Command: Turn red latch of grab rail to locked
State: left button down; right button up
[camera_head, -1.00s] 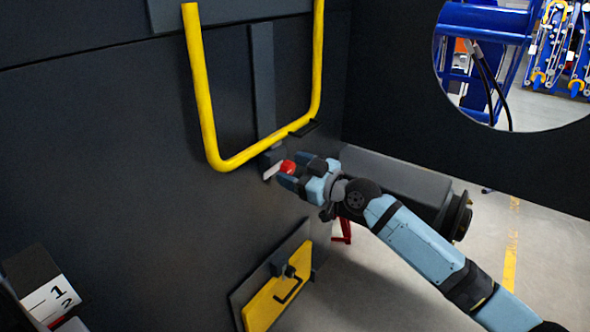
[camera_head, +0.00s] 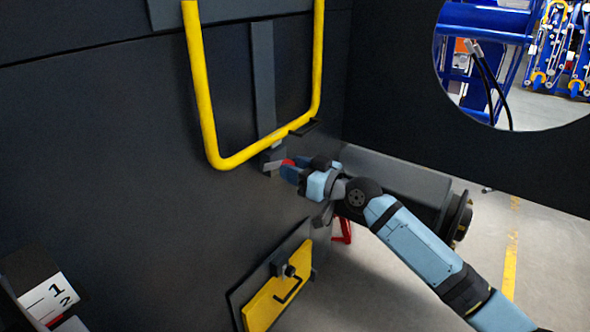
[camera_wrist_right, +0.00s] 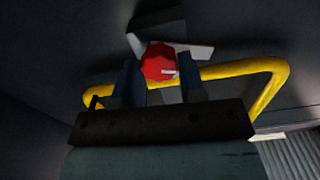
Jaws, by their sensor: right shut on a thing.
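The yellow grab rail (camera_head: 207,100) is a U-shaped bar on the dark chassis wall, at the upper middle of the head view. The red latch (camera_head: 288,162) sits at a grey bracket just below the rail's bottom bar, largely hidden by my right gripper (camera_head: 290,169). In the right wrist view the latch is a red knob (camera_wrist_right: 159,62) with a small white mark, between the two fingers of my right gripper (camera_wrist_right: 160,78), which is shut on it. A pale plate shows behind the knob. My left gripper is not in view.
A yellow panel with a black handle (camera_head: 275,300) is low on the wall. A card with numbers (camera_head: 50,298) is at lower left. A dark cylindrical part (camera_head: 405,185) lies behind my right arm. Open floor is at right.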

jog(key=shift+w+f+m+p, duration=0.1)
jog(key=shift+m+p, duration=2.35)
jog(key=shift+m, duration=4.55)
jog(key=o, duration=0.9)
jog(key=shift+d, duration=0.1)
jog(key=shift+o, duration=0.2)
jog(key=b+v, duration=0.2)
jog(key=v, duration=1.1)
jog(key=shift+s+d, duration=0.3)
